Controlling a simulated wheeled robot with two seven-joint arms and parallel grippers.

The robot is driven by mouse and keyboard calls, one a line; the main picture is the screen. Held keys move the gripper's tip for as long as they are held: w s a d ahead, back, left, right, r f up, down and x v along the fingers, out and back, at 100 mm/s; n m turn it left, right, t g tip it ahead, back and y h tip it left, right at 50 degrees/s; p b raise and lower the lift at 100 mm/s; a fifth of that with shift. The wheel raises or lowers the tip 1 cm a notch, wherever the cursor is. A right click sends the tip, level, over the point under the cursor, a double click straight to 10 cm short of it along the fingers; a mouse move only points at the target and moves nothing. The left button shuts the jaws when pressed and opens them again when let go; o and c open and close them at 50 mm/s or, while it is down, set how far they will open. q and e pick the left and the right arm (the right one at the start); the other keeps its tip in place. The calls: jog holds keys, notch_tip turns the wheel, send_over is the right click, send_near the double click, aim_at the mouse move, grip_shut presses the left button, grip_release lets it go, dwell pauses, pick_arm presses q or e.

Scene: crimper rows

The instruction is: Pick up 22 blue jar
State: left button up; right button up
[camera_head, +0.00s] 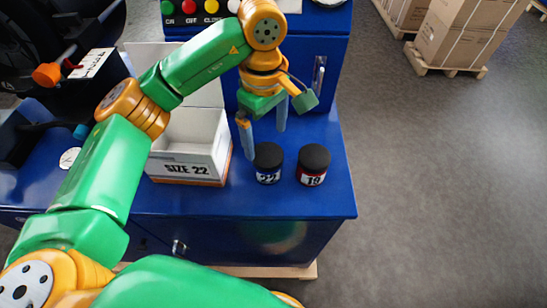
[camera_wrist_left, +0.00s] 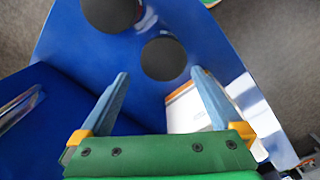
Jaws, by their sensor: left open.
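The 22 jar (camera_head: 268,163) stands upright on the blue worktop, with a black lid and a label reading 22. In the left wrist view its round black lid (camera_wrist_left: 165,59) lies just beyond the fingertips, roughly between their lines. The 19 jar (camera_head: 313,166) stands to its right, with a black lid and a reddish label; its lid (camera_wrist_left: 110,12) is cut by the top edge of the wrist view. My left gripper (camera_head: 266,144) is open and empty, fingers pointing down, just behind and above the 22 jar. My right gripper is not in view.
A white open box marked SIZE 22 (camera_head: 185,170) stands left of the 22 jar, close to my left finger. A blue cabinet with buttons (camera_head: 300,65) rises behind. The blue worktop (camera_head: 335,195) is clear around the 19 jar's right side and ends at the right.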

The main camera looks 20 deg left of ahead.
aim_at(267, 154)
pick_arm(q)
jog(key=shift+s+f, duration=0.25)
jog(key=shift+f, duration=0.15)
jog(key=f, duration=0.1)
jog(key=f+p, duration=0.2)
jog(key=shift+s+d+f, duration=0.2)
jog(key=shift+s, duration=0.1)
notch_tip(267, 154, down, 3)
jog(key=shift+w, duration=0.1)
grip_shut()
